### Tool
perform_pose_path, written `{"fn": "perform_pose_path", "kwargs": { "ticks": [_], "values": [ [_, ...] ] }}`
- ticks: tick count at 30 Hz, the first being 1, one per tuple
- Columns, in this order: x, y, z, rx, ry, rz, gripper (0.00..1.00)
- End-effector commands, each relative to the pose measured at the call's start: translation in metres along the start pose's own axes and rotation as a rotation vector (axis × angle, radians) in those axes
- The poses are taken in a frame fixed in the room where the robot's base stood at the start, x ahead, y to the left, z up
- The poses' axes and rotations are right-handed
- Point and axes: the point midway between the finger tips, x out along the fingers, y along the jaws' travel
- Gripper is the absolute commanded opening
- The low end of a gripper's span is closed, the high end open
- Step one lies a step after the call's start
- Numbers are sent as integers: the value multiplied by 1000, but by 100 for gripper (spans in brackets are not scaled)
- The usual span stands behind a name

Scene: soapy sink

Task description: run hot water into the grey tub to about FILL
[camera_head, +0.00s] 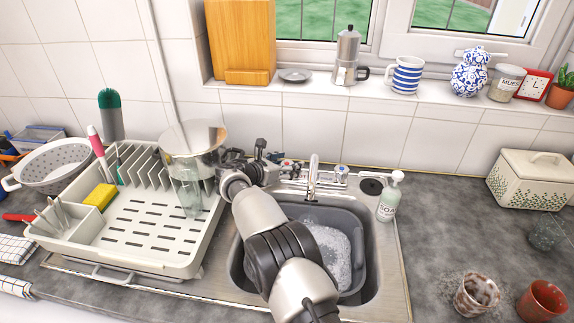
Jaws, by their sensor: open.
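The grey tub (366,232) sits in the sink basin, holding foamy, soapy water (332,258). My arm covers its left part, and I see no fill mark. The chrome tap spout (313,172) stands behind the tub and points down over its back edge. I cannot make out a stream of water. A tap handle with a red mark (288,163) is left of the spout, and a handle with a blue mark (341,170) is right of it. My gripper (271,156) is open, close beside the red-marked handle. I cannot tell whether they touch.
A foamy glass (476,295) and red cup (542,300) are at front right.

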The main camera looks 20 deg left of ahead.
Motion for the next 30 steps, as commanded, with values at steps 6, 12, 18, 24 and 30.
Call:
{"fn": "perform_pose_path", "kwargs": {
  "ticks": [6,12,18,24,30],
  "values": [
    [0,0,0,0,0,0,60],
    [-9,1,1,0,0,2,60],
    [-42,2,1,-2,0,5,60],
    [-85,1,1,-2,0,3,60],
    [-113,0,0,-1,0,1,60]
  ]
}}
